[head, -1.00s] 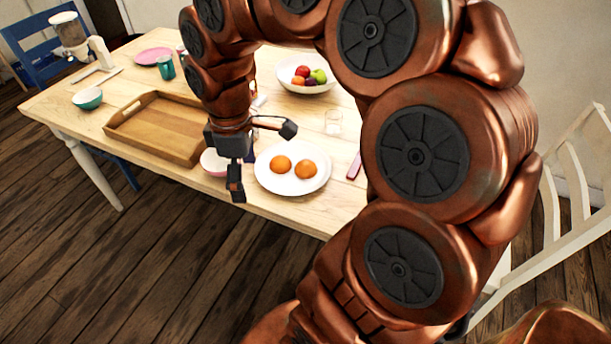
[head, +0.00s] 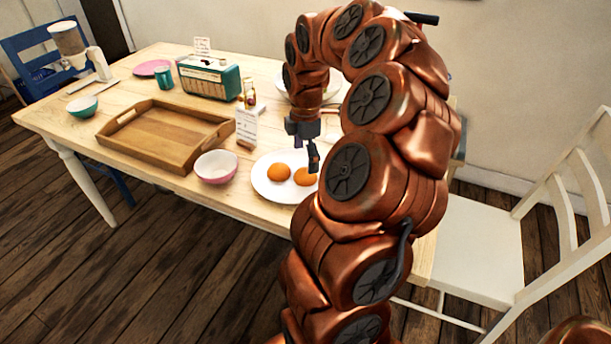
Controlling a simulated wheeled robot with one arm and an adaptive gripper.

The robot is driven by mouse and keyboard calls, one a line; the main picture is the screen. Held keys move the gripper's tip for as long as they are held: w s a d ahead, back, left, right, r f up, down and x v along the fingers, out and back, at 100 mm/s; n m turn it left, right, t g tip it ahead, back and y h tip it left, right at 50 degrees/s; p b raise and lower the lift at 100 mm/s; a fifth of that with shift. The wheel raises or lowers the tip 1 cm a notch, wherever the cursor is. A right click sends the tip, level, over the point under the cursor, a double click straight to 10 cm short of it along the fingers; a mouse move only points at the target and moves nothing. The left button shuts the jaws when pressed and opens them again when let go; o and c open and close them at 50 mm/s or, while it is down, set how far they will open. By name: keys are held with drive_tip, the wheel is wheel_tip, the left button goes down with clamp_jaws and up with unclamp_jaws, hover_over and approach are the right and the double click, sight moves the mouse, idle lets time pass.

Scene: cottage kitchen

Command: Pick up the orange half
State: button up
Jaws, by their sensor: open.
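Two rounded orange pieces, which look like orange halves lying cut side down, rest on a white plate (head: 262,187) near the table's front edge. The left orange half (head: 279,172) is in full view. The right orange half (head: 305,176) is partly covered by my arm and gripper. My gripper (head: 308,152) is open and empty, pointing down just above and behind the right half in the picture. I cannot tell the exact gap between them.
Left of the plate are a pink bowl (head: 216,167) and a wooden tray (head: 160,136). Behind stand a small sign (head: 246,126) and a teal radio (head: 211,79). A white fruit bowl (head: 284,86) is mostly hidden by my arm. A white chair (head: 470,245) is at right.

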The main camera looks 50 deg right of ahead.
sight(304, 170)
wheel_tip(304, 170, down, 5)
drive_tip(key=shift+a+f, duration=0.1)
drive_tip(key=shift+w, duration=0.1)
drive_tip(key=c, duration=0.9)
